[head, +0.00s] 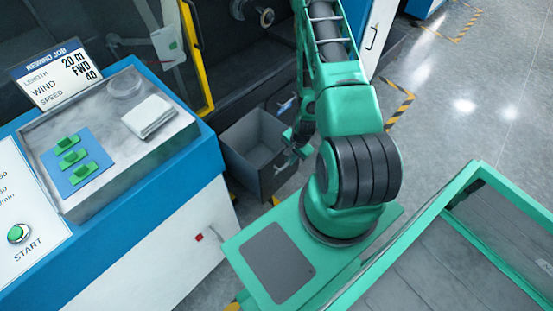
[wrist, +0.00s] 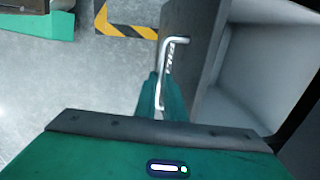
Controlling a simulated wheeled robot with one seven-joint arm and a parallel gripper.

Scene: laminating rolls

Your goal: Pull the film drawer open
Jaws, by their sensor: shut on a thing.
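The film drawer (head: 237,150) is a grey open-topped box standing out from the dark machine, low down in the head view. In the wrist view its front panel (wrist: 196,50) carries a pale bar handle (wrist: 161,75). The drawer's light grey inside (wrist: 245,75) shows and looks empty. My gripper (wrist: 160,100) has its green fingers shut on the drawer handle at its lower part. In the head view my gripper (head: 292,148) is at the drawer's front, partly hidden by my arm.
A blue and white console (head: 215,155) with a tray top stands left of the drawer. A yellow post (head: 197,60) rises behind it. Grey floor (head: 460,100) with black-and-yellow tape is clear on the right. My green-framed base is in front.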

